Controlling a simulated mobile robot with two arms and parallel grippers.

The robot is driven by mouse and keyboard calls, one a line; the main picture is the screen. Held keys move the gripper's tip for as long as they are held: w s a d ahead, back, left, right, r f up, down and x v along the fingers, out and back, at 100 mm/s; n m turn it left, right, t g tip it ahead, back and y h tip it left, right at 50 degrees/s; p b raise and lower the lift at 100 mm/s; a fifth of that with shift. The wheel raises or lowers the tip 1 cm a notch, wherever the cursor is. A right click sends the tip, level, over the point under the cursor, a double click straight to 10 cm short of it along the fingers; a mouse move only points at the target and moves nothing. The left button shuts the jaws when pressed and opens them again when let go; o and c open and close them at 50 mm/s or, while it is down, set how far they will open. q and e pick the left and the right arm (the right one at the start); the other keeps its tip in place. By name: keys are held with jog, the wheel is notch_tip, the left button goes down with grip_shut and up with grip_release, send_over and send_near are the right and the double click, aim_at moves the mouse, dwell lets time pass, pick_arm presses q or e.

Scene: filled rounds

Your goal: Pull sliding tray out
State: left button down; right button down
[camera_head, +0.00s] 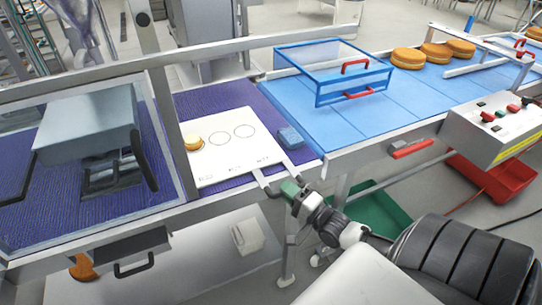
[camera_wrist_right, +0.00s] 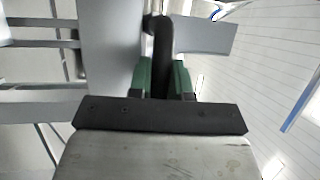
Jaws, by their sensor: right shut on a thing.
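The sliding tray (camera_head: 232,165) is a flat white plate on the purple belt. It has a row of drawn circles, and one orange-brown round (camera_head: 193,141) sits on the left circle; the other two circles are bare. Two grey arms run from its front edge over the metal rail to a dark handle. My right gripper (camera_head: 291,189), with green fingers, is shut on this handle at the front of the rail. In the right wrist view the dark handle bar (camera_wrist_right: 162,60) stands between the green fingers (camera_wrist_right: 160,82). My left gripper is not in view.
A grey metal press (camera_head: 85,125) stands behind a clear guard at left. A small blue block (camera_head: 290,137) lies right of the tray. A blue-framed clear cover (camera_head: 335,65) and several rounds (camera_head: 435,52) are on the blue belt. A control box (camera_head: 492,128) is at right.

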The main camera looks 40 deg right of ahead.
jog(key=shift+s+d, duration=0.2)
jog(key=shift+d, duration=0.45)
jog(key=c, duration=1.4)
grip_release()
jog(key=o, duration=0.3)
jog(key=shift+s+d, duration=0.1)
jog(key=shift+d, duration=0.05)
jog(key=shift+o, duration=0.2)
